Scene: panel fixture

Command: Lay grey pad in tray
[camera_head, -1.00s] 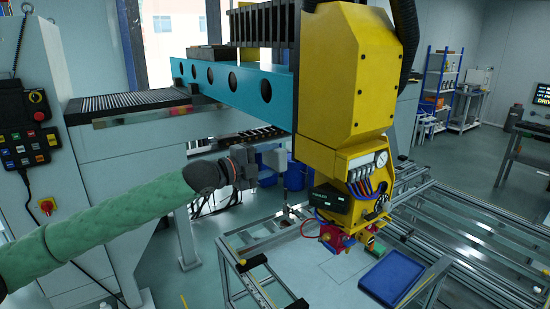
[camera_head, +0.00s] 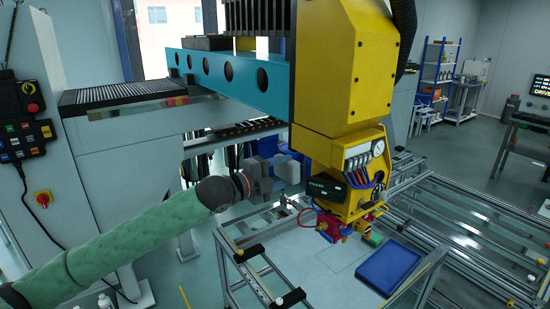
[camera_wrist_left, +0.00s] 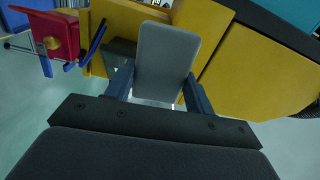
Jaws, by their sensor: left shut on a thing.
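My left gripper (camera_head: 277,168) is shut on the grey pad (camera_head: 289,169), left of the yellow machine head. The left wrist view shows the pad (camera_wrist_left: 166,57) as a flat grey piece standing out between the two fingers (camera_wrist_left: 158,90). The blue tray (camera_head: 389,266) lies on the panel table, to the right of and below the gripper. No contents show in it. The right gripper is not in view.
The yellow machine head (camera_head: 345,180) hangs between my left gripper and the tray, with red fittings (camera_head: 329,228) low over the white panel (camera_head: 325,258). A metal rail frame (camera_head: 465,235) extends to the right. A control box (camera_head: 22,125) is at far left.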

